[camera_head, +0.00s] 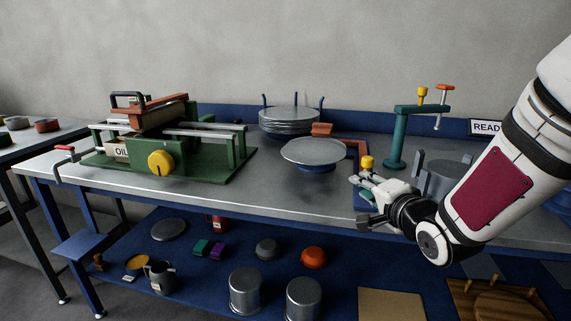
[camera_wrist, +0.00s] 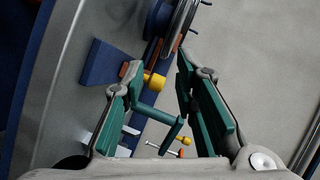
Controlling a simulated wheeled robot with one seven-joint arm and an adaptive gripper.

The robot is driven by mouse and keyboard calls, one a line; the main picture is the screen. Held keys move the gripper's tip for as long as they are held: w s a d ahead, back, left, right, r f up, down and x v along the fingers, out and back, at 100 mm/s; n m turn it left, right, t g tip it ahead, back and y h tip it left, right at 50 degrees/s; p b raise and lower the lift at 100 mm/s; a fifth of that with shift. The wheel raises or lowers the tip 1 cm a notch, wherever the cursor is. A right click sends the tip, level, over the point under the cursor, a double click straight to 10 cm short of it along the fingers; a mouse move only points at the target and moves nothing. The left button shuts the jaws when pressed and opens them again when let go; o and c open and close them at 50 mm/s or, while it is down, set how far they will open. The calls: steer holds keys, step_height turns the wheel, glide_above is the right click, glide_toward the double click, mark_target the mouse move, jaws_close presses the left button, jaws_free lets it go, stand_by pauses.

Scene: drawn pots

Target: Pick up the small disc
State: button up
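A flat grey disc (camera_head: 313,151) rests on a blue round stand near the middle of the bench. Behind it, several grey discs (camera_head: 289,122) lie stacked between blue upright pegs. Another flat grey disc (camera_head: 169,229) lies on the lower shelf; I cannot tell which one is the small disc. My gripper (camera_head: 362,200) is at the bench's front edge, right of the disc on the stand. In the wrist view its green-padded fingers (camera_wrist: 158,68) are apart with nothing held between them. A disc edge (camera_wrist: 181,22) shows beyond the fingertips there.
A yellow knob (camera_head: 367,162) on a blue fixture stands close to my gripper. A teal post with a clamp (camera_head: 397,135) and a grey pot (camera_head: 447,178) stand to the right. A green press (camera_head: 185,150) fills the left. Pots (camera_head: 245,290) stand on the lower shelf.

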steer(key=shift+w+a+f+m+t+y+b, duration=0.1)
steer(key=shift+w+f+m+t+y+b, duration=0.25)
steer(key=shift+f+m, duration=0.2)
steer(key=shift+w+a+f+m+t+y+b, duration=0.1)
steer(key=shift+w+f+m+t+y+b, duration=0.25)
steer(key=shift+f+m, duration=0.15)
steer(key=shift+w+a+m+t, duration=0.15)
steer(key=shift+w+m+t, duration=0.1)
steer(key=shift+m+t, duration=0.15)
steer(key=b+x, duration=0.1)
steer(key=x, duration=0.7)
steer(key=shift+w+a+r, duration=0.1)
steer(key=shift+r, duration=0.05)
steer(key=shift+a+r+b+x, duration=0.1)
steer(key=shift+b+x, duration=0.15)
steer(key=shift+x, duration=0.65)
steer(key=shift+a+r+b+x, duration=0.1)
steer(key=shift+r+b+x, duration=0.1)
steer(key=shift+x, duration=0.65)
steer(key=shift+a+r+b+x, duration=0.1)
steer(key=shift+b+x, duration=0.15)
steer(key=shift+x, duration=0.65)
jaws_close()
